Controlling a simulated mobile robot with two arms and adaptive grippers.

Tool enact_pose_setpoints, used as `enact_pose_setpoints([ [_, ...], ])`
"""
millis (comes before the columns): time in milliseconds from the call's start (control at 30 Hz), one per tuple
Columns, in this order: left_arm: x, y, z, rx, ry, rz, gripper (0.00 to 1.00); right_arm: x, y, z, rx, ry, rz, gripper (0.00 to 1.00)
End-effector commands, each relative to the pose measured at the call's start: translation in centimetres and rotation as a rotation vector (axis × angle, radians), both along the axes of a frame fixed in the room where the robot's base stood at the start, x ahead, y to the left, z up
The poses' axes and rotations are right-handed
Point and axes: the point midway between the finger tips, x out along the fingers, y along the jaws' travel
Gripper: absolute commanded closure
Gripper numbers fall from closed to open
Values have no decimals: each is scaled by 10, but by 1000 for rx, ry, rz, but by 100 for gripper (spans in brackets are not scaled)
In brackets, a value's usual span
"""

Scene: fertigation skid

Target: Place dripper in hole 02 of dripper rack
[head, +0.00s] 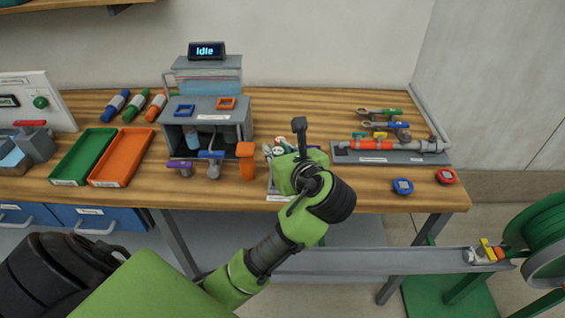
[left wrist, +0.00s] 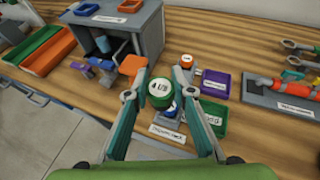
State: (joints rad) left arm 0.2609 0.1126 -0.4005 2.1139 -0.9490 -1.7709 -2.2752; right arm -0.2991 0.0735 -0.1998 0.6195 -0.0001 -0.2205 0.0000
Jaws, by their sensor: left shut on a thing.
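My left gripper (left wrist: 164,84) is shut on a green dripper (left wrist: 160,94) with a white top marked like "4 L/h". The dripper is between the two fingers, in front of the grey dripper rack (left wrist: 181,126) in the left wrist view. I cannot tell whether it touches the rack. An orange dripper (left wrist: 187,60) with a white top stands just beyond, and a blue part (left wrist: 171,110) shows below the held dripper. The hole numbers are not readable, so hole 02 cannot be told. In the head view my wrist hides most of the rack. My right gripper is not in view.
A purple bin (left wrist: 215,83) and a green bin (left wrist: 214,119) stand right of the rack. An orange part (head: 246,161) and the grey cabinet (head: 205,105) are to the left. The pipe assembly (head: 375,146) lies to the right. Bare wood lies between.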

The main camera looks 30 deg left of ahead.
Motion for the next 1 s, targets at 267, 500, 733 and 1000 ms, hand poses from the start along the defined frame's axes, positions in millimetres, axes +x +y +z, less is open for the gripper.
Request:
enact_pose_setpoints([
  [267,58,36,-33,1,5,2,88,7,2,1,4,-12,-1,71],
  [500,85,52,-73,1,3,1,88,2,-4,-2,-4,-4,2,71],
  [733,94,57,-86,1,2,0,88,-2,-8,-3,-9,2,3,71],
  [1000,96,57,-118,1,3,-1,88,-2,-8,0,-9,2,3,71],
])
